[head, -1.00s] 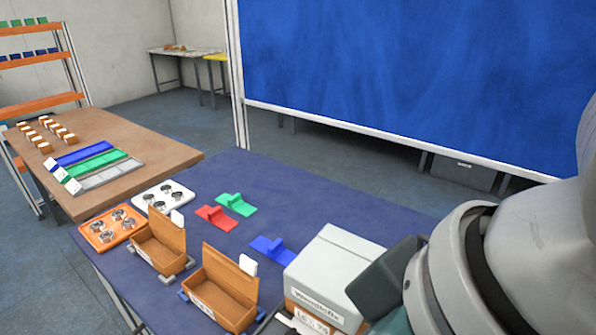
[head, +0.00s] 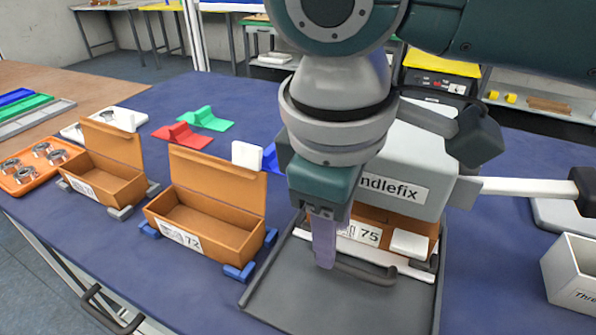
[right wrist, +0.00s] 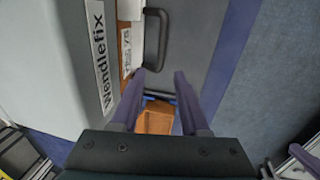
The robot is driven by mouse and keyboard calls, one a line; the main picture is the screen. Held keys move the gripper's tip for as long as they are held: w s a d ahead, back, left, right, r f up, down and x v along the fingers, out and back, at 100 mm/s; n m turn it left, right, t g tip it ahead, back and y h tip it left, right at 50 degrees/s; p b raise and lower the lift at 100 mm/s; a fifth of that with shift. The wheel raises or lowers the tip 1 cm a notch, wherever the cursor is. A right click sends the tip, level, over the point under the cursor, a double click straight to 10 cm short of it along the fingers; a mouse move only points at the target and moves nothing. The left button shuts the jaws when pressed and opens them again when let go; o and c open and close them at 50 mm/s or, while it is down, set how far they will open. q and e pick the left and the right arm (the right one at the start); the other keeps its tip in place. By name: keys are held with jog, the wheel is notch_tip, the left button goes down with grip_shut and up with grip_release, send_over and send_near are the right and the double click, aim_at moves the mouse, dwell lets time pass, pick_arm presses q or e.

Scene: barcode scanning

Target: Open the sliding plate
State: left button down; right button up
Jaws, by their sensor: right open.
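The flat grey sliding plate (head: 340,308) lies in front of the grey Wendlefix machine (head: 420,165). Its dark bar handle (head: 365,272) is near the machine's front, and it also shows in the right wrist view (right wrist: 163,40). My right gripper (head: 325,262) points down over the plate, at the handle's left end. In the right wrist view its two fingers (right wrist: 160,73) are apart, with the handle's near end between or just beyond the tips; contact cannot be told. An orange box labelled 75 (head: 385,231) sits under the machine, partly hidden by my gripper. My left gripper is not in view.
Two open orange boxes (head: 213,232) (head: 98,180) stand left of the plate on the blue table. Red (head: 180,135) and green (head: 206,119) pieces lie behind them. A white lever (head: 525,187) sticks out right of the machine; a white bin (head: 575,283) stands at the right.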

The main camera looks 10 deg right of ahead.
jog(key=f, duration=0.5)
jog(key=shift+w+d+b, duration=0.2)
jog(key=shift+w+b, duration=0.2)
jog(key=shift+c, duration=0.2)
grip_shut()
dwell(0.8)
